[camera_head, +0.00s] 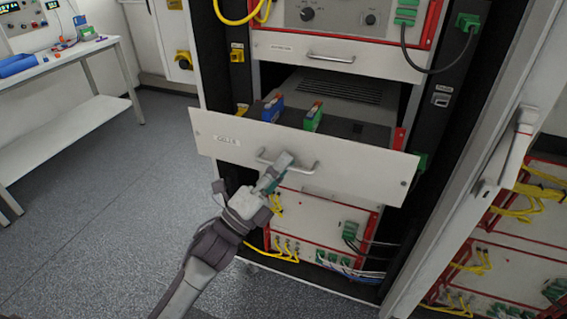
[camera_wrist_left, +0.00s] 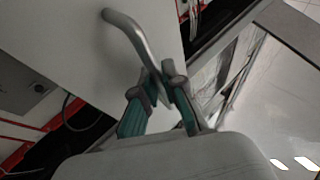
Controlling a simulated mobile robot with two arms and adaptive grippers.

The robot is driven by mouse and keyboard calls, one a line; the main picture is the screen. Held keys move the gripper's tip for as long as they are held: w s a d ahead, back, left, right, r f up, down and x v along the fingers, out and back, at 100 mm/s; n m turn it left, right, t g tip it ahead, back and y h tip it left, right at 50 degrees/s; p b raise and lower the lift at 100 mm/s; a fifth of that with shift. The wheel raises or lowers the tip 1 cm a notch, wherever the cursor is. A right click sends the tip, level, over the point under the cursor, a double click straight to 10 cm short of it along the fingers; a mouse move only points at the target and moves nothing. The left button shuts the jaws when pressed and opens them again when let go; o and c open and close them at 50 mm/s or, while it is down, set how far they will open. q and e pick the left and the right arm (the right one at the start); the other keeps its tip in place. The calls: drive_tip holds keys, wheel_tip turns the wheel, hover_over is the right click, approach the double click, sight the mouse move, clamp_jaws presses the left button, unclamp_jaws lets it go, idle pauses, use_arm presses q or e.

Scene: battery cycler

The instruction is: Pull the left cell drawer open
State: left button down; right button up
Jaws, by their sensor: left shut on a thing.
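The cell drawer (camera_head: 345,163) has a white front with a metal handle, and it stands out from the rack in the head view. A blue cell (camera_head: 272,108) and a green cell (camera_head: 313,116) show inside it behind the front. In the left wrist view, the fingers of the left gripper (camera_wrist_left: 163,92) close around the curved handle bar (camera_wrist_left: 128,28) beside the drawer front (camera_wrist_left: 70,45). My right gripper is not in view.
A closed drawer (camera_head: 370,59) with its own handle sits above in the rack. Yellow cables (camera_head: 280,248) and green connectors (camera_head: 350,229) are below. A white bench (camera_head: 60,62) stands at the far left. The grey floor (camera_head: 110,190) left of the rack is clear.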

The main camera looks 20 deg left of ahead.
use_arm(q)
drive_tip(key=c, duration=1.5)
unclamp_jaws()
drive_tip(key=shift+w, duration=0.1)
drive_tip(key=v, duration=1.2)
